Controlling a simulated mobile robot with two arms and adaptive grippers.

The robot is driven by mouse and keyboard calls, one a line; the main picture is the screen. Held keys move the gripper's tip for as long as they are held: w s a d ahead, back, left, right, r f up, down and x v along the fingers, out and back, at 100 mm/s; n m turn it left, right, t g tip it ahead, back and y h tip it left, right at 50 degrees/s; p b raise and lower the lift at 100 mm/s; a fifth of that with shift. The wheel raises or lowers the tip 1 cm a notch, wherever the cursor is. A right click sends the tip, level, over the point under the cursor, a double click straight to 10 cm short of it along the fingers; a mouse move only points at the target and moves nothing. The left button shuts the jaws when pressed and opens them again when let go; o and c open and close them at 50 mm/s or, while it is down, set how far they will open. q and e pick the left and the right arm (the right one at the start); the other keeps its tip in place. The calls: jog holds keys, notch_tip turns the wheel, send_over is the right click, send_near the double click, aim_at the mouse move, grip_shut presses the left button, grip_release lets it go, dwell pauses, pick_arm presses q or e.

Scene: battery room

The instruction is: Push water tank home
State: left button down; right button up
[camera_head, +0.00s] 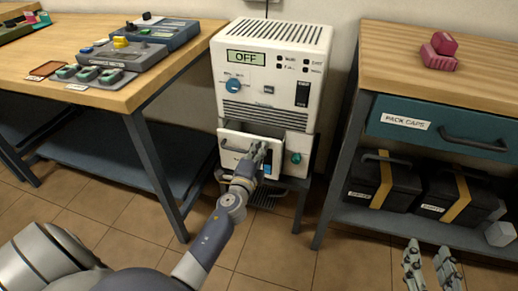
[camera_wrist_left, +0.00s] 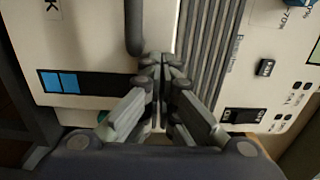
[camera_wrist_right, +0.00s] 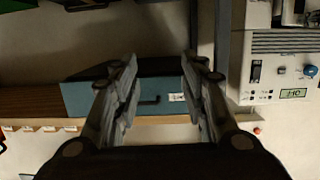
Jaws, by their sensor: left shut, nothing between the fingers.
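The water tank (camera_head: 233,143) is a white drawer low in the front of a white machine (camera_head: 232,88). It stands out from the body, with a gap showing along its top edge. Its front has a grey handle and a blue level window, which also show in the left wrist view on the tank front (camera_wrist_left: 98,62). My left gripper (camera_head: 264,150) is shut and empty, with its fingertips at the right part of the tank front near the top edge. Whether they touch it is unclear. My right gripper (camera_head: 430,258) is open and empty, away at the lower right.
The machine's display reads OFF. A wooden table (camera_head: 110,95) with battery devices stands left. A bench (camera_head: 400,60) with a teal drawer (camera_head: 440,125) and black battery packs (camera_head: 385,185) below stands right. Open tiled floor lies in front.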

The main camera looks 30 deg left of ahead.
aim_at(263, 138)
pick_arm(q)
jog(key=b+x, duration=0.1)
jog(key=x, duration=0.4)
jog(key=shift+w+a, duration=0.1)
jog(key=shift+w, duration=0.3)
jog(key=shift+a+r, duration=0.15)
jog(key=shift+r, duration=0.15)
pick_arm(e)
notch_tip(263, 138, up, 7)
jog(key=a+t+y, duration=0.1)
jog(key=t, duration=0.2)
jog(key=shift+w+t, duration=0.25)
jog(key=shift+t, duration=0.15)
jog(key=shift+a+r, duration=0.1)
